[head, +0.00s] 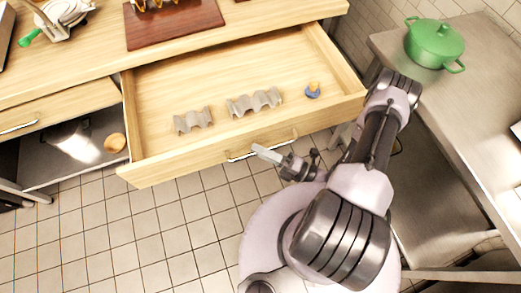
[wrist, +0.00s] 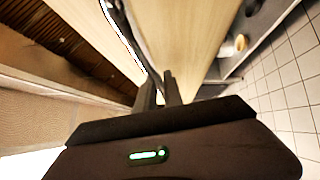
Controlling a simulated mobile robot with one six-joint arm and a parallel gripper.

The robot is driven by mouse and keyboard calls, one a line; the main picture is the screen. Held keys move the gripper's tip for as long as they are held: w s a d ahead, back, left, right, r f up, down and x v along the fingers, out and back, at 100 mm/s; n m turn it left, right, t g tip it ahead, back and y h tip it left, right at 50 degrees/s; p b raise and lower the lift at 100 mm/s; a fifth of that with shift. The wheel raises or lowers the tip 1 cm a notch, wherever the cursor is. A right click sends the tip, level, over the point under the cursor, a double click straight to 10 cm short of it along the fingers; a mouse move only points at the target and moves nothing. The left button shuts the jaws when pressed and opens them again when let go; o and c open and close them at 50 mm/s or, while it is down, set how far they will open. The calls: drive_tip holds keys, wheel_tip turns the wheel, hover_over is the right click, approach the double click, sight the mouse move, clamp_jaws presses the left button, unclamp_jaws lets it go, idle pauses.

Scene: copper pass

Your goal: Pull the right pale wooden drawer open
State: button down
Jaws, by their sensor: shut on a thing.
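The right pale wooden drawer (head: 190,160) stands pulled well out from under the wooden counter in the head view, its inside plainly visible. Its metal bar handle (head: 240,157) runs along the front panel; the handle also shows as a curved bar in the wrist view (wrist: 126,38). My gripper (head: 262,152) is at the handle and shut on it, with the fingers (wrist: 160,88) close together at the bar in the wrist view. The exact contact is partly hidden by the fingers.
Inside the drawer lie two grey wavy holders (head: 193,120) (head: 255,102) and a small blue-and-yellow item (head: 312,90). A green pot (head: 435,43) stands on the steel counter (head: 480,110) at right. The left drawer (head: 60,105) is beside it. Tiled floor (head: 100,240) is clear at lower left.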

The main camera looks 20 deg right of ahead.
drive_tip(key=c, duration=1.5)
unclamp_jaws()
drive_tip(key=p+v, duration=0.2)
drive_tip(key=v, duration=1.5)
drive_tip(key=shift+s+d+f, duration=0.1)
drive_tip(key=shift+s, duration=0.1)
